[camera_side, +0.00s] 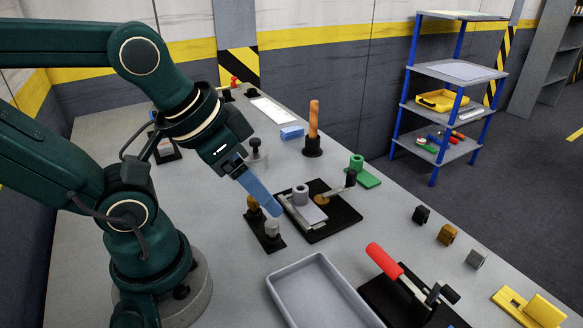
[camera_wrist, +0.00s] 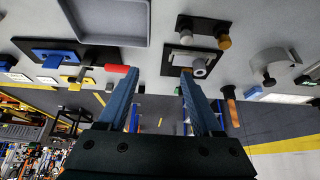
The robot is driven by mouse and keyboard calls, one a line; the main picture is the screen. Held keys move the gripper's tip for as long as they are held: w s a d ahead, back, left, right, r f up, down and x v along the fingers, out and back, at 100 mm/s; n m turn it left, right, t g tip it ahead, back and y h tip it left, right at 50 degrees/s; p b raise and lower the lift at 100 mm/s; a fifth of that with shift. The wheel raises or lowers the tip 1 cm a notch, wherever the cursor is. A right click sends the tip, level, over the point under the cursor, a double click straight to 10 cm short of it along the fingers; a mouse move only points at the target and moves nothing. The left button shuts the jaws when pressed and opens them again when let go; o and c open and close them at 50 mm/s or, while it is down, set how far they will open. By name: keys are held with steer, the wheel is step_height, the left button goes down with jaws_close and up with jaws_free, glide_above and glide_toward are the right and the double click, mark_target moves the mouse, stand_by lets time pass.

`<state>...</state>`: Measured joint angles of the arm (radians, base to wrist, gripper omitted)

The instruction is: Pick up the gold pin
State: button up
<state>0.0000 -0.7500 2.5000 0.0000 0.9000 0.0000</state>
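The gold pin (camera_side: 253,204) stands upright in a small black holder (camera_side: 266,240), beside a silver pin (camera_side: 272,228). In the wrist view the gold pin (camera_wrist: 224,42) shows at the upper right, with the silver pin (camera_wrist: 186,37) to its left on the same black holder (camera_wrist: 205,25). My gripper (camera_side: 276,212) has blue fingers pointing down and to the right; in the side view their tips appear just right of the pins. In the wrist view my gripper (camera_wrist: 160,72) is open, fingers wide apart with nothing between them. The gold pin is outside the fingers, to the right.
A black plate with a grey fixture (camera_side: 325,222) lies close right of the holder. An empty grey tray (camera_side: 320,292) is in front. A red-handled clamp (camera_side: 384,261) stands to its right. An orange-handled piece (camera_side: 313,122), blue block (camera_side: 292,132) and green part (camera_side: 364,174) are farther back.

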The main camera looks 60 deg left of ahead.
steer(key=n+g, duration=0.3)
steer(key=g, duration=0.2)
glide_above(254, 207)
steer(key=f, duration=0.7)
steer(key=shift+w+a+f, duration=0.35)
steer(key=shift+w+a, duration=0.05)
steer(key=shift+s+a+f+g, duration=0.2)
steer(key=shift+s+f+g, duration=0.1)
steer(key=shift+f, duration=0.2)
steer(key=shift+w+f, duration=0.1)
steer(key=shift+f, duration=2.15)
steer(key=shift+c, duration=0.3)
jaws_close()
